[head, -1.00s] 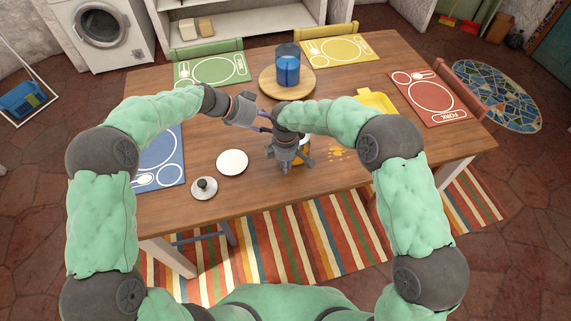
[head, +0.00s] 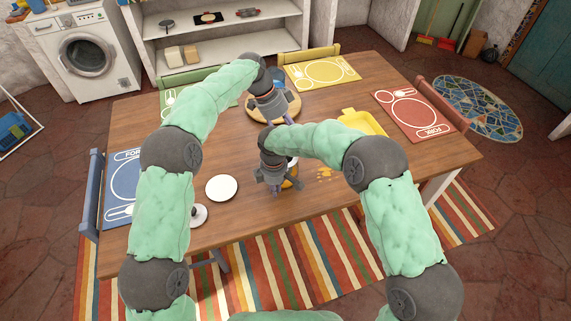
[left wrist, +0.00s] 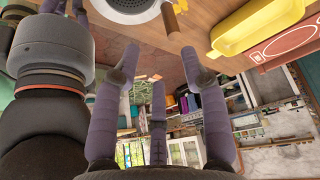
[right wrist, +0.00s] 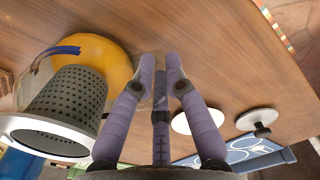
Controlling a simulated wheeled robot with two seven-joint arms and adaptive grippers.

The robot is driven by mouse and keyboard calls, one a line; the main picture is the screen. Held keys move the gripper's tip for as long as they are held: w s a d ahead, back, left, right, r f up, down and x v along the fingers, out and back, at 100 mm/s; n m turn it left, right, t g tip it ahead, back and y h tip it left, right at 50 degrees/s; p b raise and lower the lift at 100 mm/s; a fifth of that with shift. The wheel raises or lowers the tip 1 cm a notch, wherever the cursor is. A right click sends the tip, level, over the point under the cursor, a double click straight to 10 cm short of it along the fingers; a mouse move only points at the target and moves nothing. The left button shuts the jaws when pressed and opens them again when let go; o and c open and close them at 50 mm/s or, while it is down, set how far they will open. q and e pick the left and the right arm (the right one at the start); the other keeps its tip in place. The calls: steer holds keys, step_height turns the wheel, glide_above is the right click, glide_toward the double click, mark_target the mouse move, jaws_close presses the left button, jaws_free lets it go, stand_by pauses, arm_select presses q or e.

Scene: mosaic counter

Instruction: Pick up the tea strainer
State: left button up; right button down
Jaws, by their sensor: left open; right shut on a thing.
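The tea strainer (right wrist: 66,105) is a grey perforated metal basket with a pale rim. It sits inside a glass teapot of orange tea (right wrist: 98,62) in the right wrist view. In the left wrist view the strainer (left wrist: 125,8) shows at the top edge, beside a short brown handle (left wrist: 172,20). In the head view my right gripper (head: 276,188) mostly hides the teapot (head: 292,172). My right gripper is shut on the teapot's side; the part it holds is hard to see. My left gripper (left wrist: 160,55) is open and empty, above the table behind the right gripper.
A white saucer (head: 222,188) and a knobbed lid (head: 198,214) lie left of the teapot. A blue container (head: 280,76) on a round wooden board (head: 260,112) is partly hidden by my left arm. A yellow tray (head: 362,122) stands right.

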arm_select(q)
steer(key=d+y, duration=0.1)
steer(key=d+r+y, duration=0.1)
steer(key=w, duration=0.1)
steer(key=shift+d+r+y, duration=0.25)
steer(key=shift+d+y, duration=0.15)
steer(key=f+y, duration=0.1)
steer(key=f, duration=0.3)
steer(key=f+y, duration=0.1)
steer(key=f, duration=0.4)
steer(key=shift+w+d+f+t, duration=0.1)
steer(key=shift+w+d+t, duration=0.1)
steer(key=shift+t, duration=0.2)
steer(key=shift+f, duration=0.5)
jaws_close()
